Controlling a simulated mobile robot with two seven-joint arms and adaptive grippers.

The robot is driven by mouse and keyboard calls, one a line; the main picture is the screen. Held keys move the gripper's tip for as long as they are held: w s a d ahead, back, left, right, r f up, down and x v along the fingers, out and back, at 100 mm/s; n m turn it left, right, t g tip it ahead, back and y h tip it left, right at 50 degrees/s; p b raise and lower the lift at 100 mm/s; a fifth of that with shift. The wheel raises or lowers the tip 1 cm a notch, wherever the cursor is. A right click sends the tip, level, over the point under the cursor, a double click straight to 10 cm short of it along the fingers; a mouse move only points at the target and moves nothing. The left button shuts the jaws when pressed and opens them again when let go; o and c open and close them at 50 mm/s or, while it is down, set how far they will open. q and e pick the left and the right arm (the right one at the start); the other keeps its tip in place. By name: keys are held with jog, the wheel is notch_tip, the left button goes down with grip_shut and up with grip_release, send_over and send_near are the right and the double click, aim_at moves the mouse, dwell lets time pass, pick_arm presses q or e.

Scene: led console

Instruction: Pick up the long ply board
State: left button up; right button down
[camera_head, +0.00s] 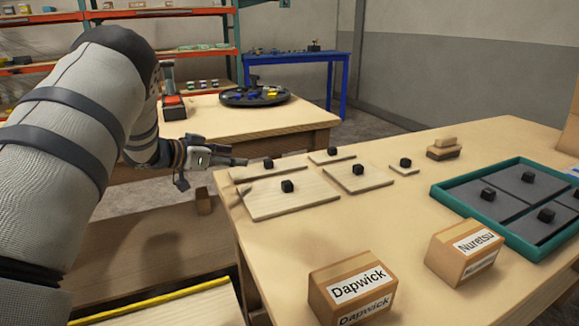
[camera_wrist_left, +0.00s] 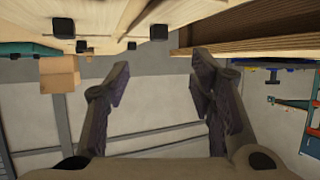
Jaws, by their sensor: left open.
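Several ply boards with black knobs lie flat on the near wooden table in the head view. The long narrow one at the back left, which looks like the long ply board (camera_head: 290,167), has a black knob near its middle. My left gripper (camera_head: 222,166) is open and empty beside its left end, at the table's left edge. I cannot tell whether a finger touches it. In the left wrist view the open fingers (camera_wrist_left: 162,85) have nothing between them. Boards and black knobs show above them there, but I cannot tell which board is which. My right gripper is not in view.
A larger ply board (camera_head: 293,202) lies just in front, and another (camera_head: 362,181) to the right. A teal tray (camera_head: 437,190) with grey panels stands at the right. Labelled blocks, Dapwick (camera_head: 350,290) and Nuretsu (camera_head: 465,252), stand in front. A second table (camera_head: 225,118) is behind.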

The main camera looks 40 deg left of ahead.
aim_at(268, 160)
pick_arm(q)
jog(key=b+x, duration=0.3)
jog(key=x, duration=0.8)
jog(key=shift+d+f, duration=0.1)
jog(key=shift+f, duration=0.05)
jog(key=shift+w, duration=0.25)
jog(key=shift+c, duration=0.2)
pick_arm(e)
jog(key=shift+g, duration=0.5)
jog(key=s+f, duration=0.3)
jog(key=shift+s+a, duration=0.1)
pick_arm(q)
grip_shut()
